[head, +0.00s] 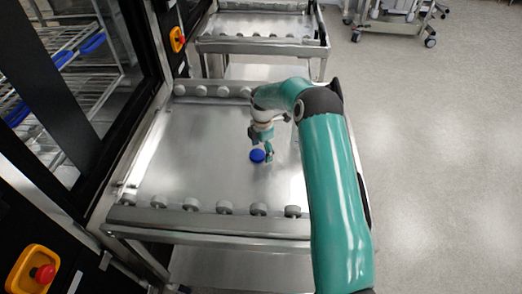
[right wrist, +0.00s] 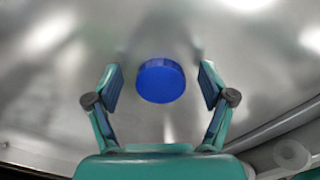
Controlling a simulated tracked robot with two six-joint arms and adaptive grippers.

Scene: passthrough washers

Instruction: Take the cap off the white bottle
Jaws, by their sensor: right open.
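A round blue cap (head: 257,155) shows over the metal tray table (head: 190,150) in the head view, just below my right gripper (head: 264,148). In the right wrist view the blue cap (right wrist: 160,81) lies between the two spread fingers of my right gripper (right wrist: 160,74), with gaps on both sides. The gripper is open and holds nothing. No white bottle body can be made out; whether one is hidden under the cap I cannot tell. My left gripper is not in view.
The table has grey rollers (head: 223,207) along its front and back edges. A second metal table (head: 262,46) stands behind it. A dark-framed washer with racks (head: 85,65) is at the left, with a red button on a yellow box (head: 34,270).

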